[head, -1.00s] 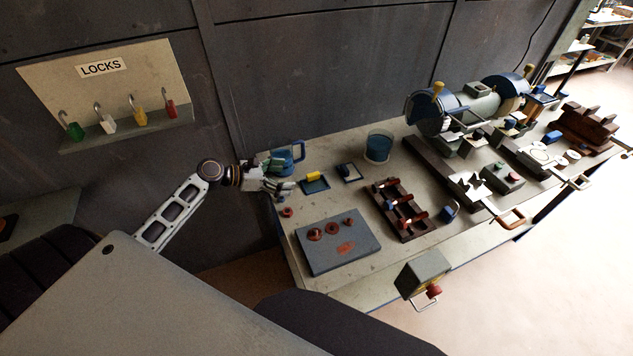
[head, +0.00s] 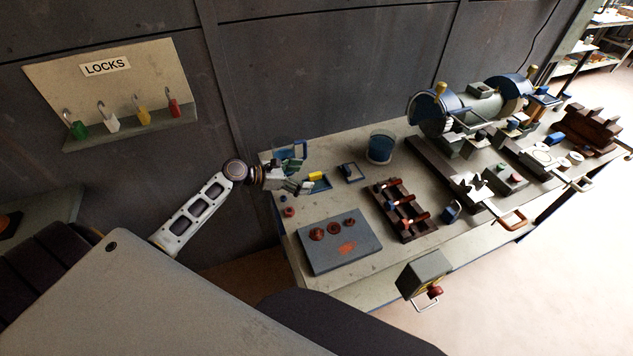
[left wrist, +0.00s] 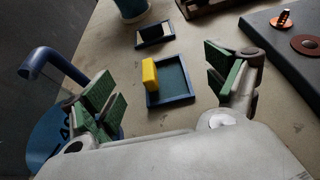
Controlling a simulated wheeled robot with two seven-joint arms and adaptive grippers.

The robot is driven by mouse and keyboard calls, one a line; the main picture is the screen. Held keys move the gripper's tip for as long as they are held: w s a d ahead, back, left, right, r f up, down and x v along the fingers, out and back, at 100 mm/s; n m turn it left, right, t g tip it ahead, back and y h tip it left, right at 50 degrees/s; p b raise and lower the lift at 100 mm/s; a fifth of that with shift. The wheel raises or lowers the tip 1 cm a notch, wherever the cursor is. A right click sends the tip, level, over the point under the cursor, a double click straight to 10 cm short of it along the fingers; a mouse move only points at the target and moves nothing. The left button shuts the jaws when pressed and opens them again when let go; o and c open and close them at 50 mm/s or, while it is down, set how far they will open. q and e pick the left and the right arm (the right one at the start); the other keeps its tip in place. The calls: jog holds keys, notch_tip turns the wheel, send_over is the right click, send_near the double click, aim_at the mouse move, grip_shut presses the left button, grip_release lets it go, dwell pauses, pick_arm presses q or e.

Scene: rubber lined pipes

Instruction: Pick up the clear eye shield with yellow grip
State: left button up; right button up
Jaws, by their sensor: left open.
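The eye shield's yellow grip (head: 316,176) shows on the bench just beyond my left gripper. In the left wrist view the yellow grip (left wrist: 150,74) stands upright at the left side of a shallow blue-framed tray (left wrist: 173,99). I cannot make out the clear part of the shield against the tray. My left gripper (head: 302,186) is open and empty, at the near left side of the tray. In the left wrist view its green-padded fingers (left wrist: 166,84) spread wide, with the yellow grip between and beyond them. My right gripper is not in view.
A second blue-framed tray (head: 351,172) lies beside the first, with a blue cup (head: 380,147) behind. A blue-handled object (left wrist: 50,100) is close to my left finger. A grey plate (head: 338,241) and dark rack (head: 404,210) stand nearer and to the right.

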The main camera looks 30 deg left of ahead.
aim_at(322, 182)
pick_arm(q)
jog(key=shift+x, duration=1.2)
jog(key=shift+x, duration=2.75)
jog(key=c, duration=1.2)
jog(key=shift+o, duration=0.2)
notch_tip(322, 182, up, 10)
jog(key=shift+p, duration=0.45)
